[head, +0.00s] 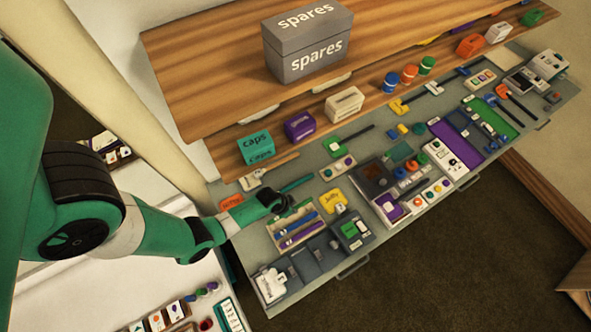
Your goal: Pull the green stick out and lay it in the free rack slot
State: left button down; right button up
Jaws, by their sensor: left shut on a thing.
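The green stick (298,184) shows in the head view as a thin teal-green bar. It points up and right from my left gripper (283,199), toward a small white panel with round buttons (338,168). My left gripper is shut on the stick near its lower-left end, which the fingers hide. I cannot tell whether the stick touches the surface. The cream rack (276,229) is just below the gripper, with blue and purple sticks lying in it. The gripper and arm cover its upper part, so its free slot is hard to make out. My right gripper is out of view.
A yellow block (333,200) and grey trays (318,248) are close to the rack. The grey counter (222,190) is crowded. A grey spares box (309,45) stands on the wooden shelf.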

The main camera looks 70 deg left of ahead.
aim_at(292, 217)
pick_arm(q)
jog(key=shift+f+b, duration=1.6)
jog(key=shift+f, duration=0.1)
jog(key=shift+f, duration=0.1)
jog(key=shift+f, duration=0.15)
jog(key=shift+f+b, duration=0.15)
jog(key=shift+b, duration=0.2)
jog(key=shift+f+b, duration=0.7)
jog(key=shift+f, duration=0.1)
jog(key=shift+f+b, duration=0.85)
jog(key=shift+f, duration=0.15)
dwell(1.3)
jog(key=c, duration=0.8)
grip_release()
